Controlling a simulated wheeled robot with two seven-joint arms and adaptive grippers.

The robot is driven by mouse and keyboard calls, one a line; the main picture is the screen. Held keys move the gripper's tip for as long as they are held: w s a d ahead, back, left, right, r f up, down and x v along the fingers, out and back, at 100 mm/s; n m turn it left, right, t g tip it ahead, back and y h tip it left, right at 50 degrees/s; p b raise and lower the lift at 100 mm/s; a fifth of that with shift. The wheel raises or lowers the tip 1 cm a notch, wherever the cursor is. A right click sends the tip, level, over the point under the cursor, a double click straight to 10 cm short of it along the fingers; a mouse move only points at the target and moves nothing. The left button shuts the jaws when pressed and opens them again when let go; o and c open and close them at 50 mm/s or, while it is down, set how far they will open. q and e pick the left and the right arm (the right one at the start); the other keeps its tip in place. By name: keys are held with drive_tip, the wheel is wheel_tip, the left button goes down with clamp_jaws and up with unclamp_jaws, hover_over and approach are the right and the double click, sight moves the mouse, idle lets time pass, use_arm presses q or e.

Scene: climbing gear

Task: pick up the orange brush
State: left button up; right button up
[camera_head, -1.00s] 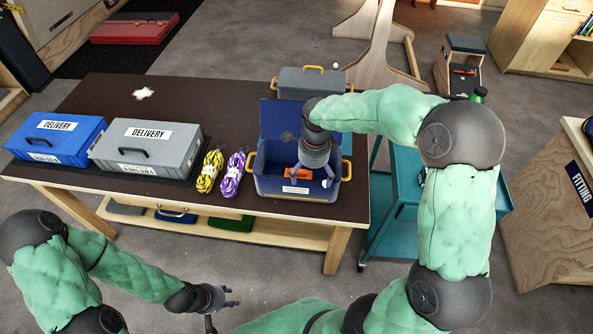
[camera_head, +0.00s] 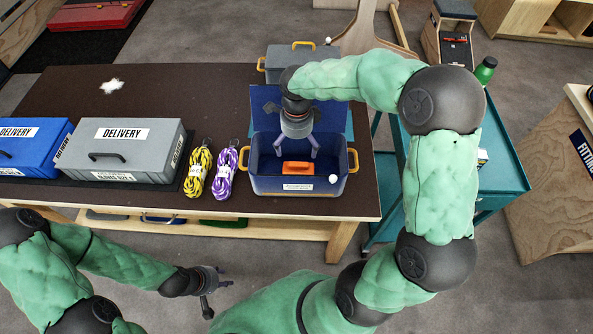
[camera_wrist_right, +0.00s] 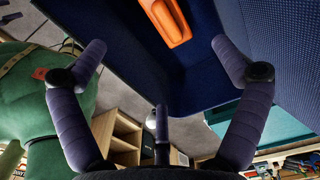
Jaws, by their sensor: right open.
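The orange brush (camera_head: 296,168) lies inside the open blue box (camera_head: 262,186), near the middle of its floor. It also shows in the right wrist view (camera_wrist_right: 166,22) at the top, beyond my fingers. My right gripper (camera_head: 298,152) points down over the box, just behind the brush in the head view. In the right wrist view its purple-grey fingers (camera_wrist_right: 158,62) are spread wide, with nothing between them. My left gripper (camera_head: 222,288) hangs in front of the table, far from the box; its fingers look apart and empty.
A white ball (camera_head: 332,178) lies at the box's right. Yellow rope (camera_head: 198,172) and purple rope (camera_head: 224,172) lie left of it. A grey delivery case (camera_head: 122,150) and a blue one (camera_head: 30,148) stand further left. A grey box (camera_head: 290,62) stands behind. A teal cart (camera_head: 500,178) is at right.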

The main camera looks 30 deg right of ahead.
sight(298, 166)
wheel_tip(298, 166, down, 4)
drive_tip(key=b, duration=0.3)
drive_tip(key=shift+r, duration=0.1)
wheel_tip(298, 166, down, 6)
drive_tip(key=shift+r+b, duration=0.15)
drive_tip(key=shift+b, duration=0.6)
drive_tip(key=f, duration=0.1)
drive_tip(key=f+b, duration=0.1)
drive_tip(key=f, duration=0.1)
drive_tip(key=f+b, duration=0.1)
drive_tip(key=f, duration=0.1)
drive_tip(key=shift+d, duration=0.25)
drive_tip(key=shift+s, duration=0.1)
drive_tip(key=c, duration=1.3)
